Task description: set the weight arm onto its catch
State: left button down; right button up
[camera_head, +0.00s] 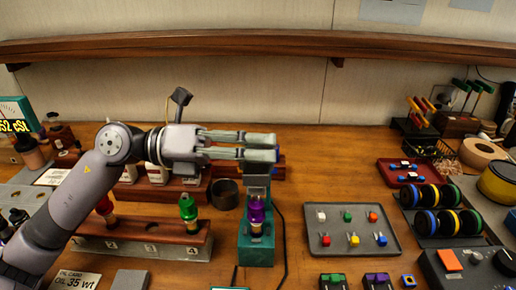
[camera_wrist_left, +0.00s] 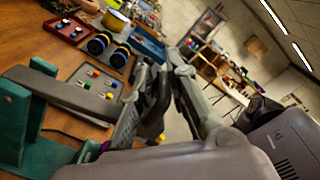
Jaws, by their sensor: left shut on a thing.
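The teal damper stand (camera_head: 257,246) stands upright on the bench in the middle of the head view. A purple-topped piece (camera_head: 256,210) sits in it. My left gripper (camera_head: 276,147) is above the stand, its fingers pointing right. In the left wrist view, the weight arm (camera_wrist_left: 65,95) is a dark grey bar running from the teal stand (camera_wrist_left: 38,112) to between the fingers of my left gripper (camera_wrist_left: 142,105), which is shut on it. In the head view the gripper largely hides the bar. I cannot make out the catch. My right gripper is not in view.
A grey tray (camera_head: 352,258) with several small coloured parts lies right of the stand. A wooden rack with a green-topped shock (camera_head: 188,212) stands left. A dark cup (camera_head: 224,193) is close behind. A black cable runs beside the stand. Wheels (camera_head: 447,222) lie far right.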

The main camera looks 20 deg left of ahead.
pick_arm(q)
jog(key=c, duration=1.9)
grip_release()
jog(key=shift+s+d+f, duration=0.1)
jog(key=shift+s, duration=0.15)
jog(key=shift+c, duration=0.2)
jog(key=shift+o, duration=1.3)
jog(key=shift+s, duration=0.15)
jog(key=shift+a, duration=0.6)
jog(key=v, duration=1.1)
